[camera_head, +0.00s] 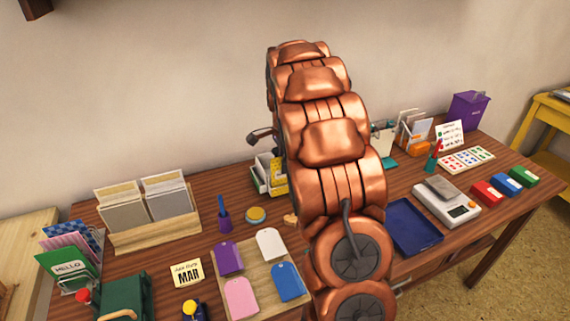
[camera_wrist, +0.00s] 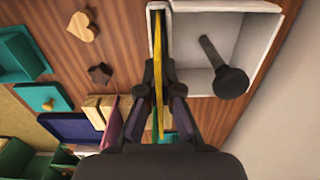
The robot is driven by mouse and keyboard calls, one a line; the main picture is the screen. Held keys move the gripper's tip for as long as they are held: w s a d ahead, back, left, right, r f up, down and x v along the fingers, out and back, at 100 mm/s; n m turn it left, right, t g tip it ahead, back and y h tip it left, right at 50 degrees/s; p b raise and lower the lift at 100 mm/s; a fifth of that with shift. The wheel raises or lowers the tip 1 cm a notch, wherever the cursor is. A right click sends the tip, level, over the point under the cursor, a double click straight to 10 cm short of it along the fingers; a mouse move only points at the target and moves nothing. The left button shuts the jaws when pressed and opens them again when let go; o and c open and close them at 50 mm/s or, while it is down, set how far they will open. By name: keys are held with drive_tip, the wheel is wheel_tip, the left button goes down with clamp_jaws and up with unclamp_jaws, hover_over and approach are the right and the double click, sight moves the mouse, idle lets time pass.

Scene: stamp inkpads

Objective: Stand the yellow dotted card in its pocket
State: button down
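In the wrist view my gripper (camera_wrist: 157,75) is shut on the yellow card (camera_wrist: 157,45), seen edge-on and upright between the two fingers. The card's far end lies in the narrow pocket at the left side of the white box (camera_wrist: 225,6); whether it touches the bottom cannot be told. In the head view the yellow dotted card (camera_head: 278,180) shows at the white box (camera_head: 258,178), left of my copper arm. The arm covers part of the box, and the gripper's fingers are hidden there.
A dark-handled stamp (camera_wrist: 228,80) stands in the box's wider compartment. A wooden heart (camera_wrist: 82,27) and a dark star (camera_wrist: 100,75) lie on the table beside it. In the head view a wooden file rack (camera_head: 155,232) stands left, a navy tray (camera_head: 412,228) right.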

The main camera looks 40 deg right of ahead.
drive_tip(key=shift+f, duration=0.1)
drive_tip(key=c, duration=1.3)
unclamp_jaws()
